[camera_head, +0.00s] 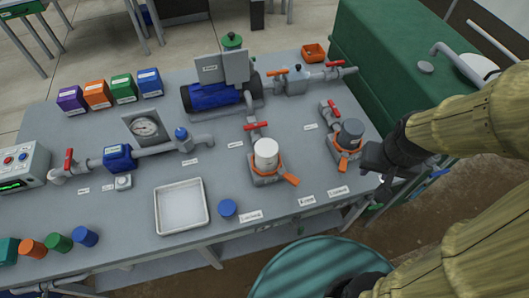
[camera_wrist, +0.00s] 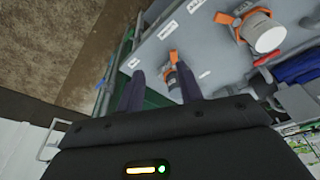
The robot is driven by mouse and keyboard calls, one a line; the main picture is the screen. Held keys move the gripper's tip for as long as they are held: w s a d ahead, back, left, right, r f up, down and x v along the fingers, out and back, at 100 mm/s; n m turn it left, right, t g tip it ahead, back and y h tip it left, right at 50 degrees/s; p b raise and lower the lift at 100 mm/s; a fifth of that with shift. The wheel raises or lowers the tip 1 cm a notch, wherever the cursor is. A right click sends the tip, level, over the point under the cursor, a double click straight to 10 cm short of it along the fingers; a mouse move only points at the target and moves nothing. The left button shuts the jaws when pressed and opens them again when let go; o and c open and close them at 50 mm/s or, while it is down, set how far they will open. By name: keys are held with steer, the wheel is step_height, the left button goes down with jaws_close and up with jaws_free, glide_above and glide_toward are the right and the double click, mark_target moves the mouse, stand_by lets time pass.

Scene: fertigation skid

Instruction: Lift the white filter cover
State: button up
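The white filter cover (camera_head: 266,152) is a short upright cylinder on its filter housing, with an orange clamp and handle around its base. It also shows in the wrist view (camera_wrist: 267,36) at the upper right. My gripper (camera_head: 374,168) is at the right edge of the bench, well to the right of the white cover and just right of the grey filter cover (camera_head: 350,132). In the wrist view my gripper (camera_wrist: 160,82) has its two dark fingers apart with nothing held between them.
The grey bench (camera_head: 110,190) carries a blue pump (camera_head: 212,96), a gauge (camera_head: 145,128), a white tray (camera_head: 181,206) and a blue cap (camera_head: 228,209). Red-handled valves and pipes stand behind both filters. A green tank (camera_head: 385,50) is at right.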

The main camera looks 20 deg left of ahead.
steer(key=o, duration=1.4)
steer(key=a+f+n, duration=0.1)
steer(key=f+g+b, duration=0.1)
steer(key=a+f+n, duration=0.1)
steer(key=shift+s+a+f+n, duration=0.25)
steer(key=shift+s+a+n, duration=0.05)
steer(key=shift+a, duration=0.05)
steer(key=a+f+n+t+h+b, duration=0.1)
steer(key=a+f+n+h+b, duration=0.5)
steer(key=a+f+n+h, duration=0.6)
steer(key=s+a+f+n+t+y+b, duration=0.1)
steer(key=a+f+n+t+y, duration=0.1)
steer(key=a+n+t, duration=0.3)
steer(key=s+a+f+n+t+y+b, duration=0.1)
steer(key=a+n+t+y+b, duration=0.1)
steer(key=a+n+t, duration=0.3)
steer(key=a+f+n+t+y+b, duration=0.1)
steer(key=a+n+t+y, duration=0.3)
steer(key=a+n, duration=0.4)
steer(key=shift+s+a+f+n+t, duration=0.1)
steer(key=shift+s+f+n+t, duration=0.15)
steer(key=shift+f, duration=0.2)
steer(key=shift+s+a+f+n+t, duration=0.15)
steer(key=shift+f+t, duration=0.1)
steer(key=shift+f, duration=0.15)
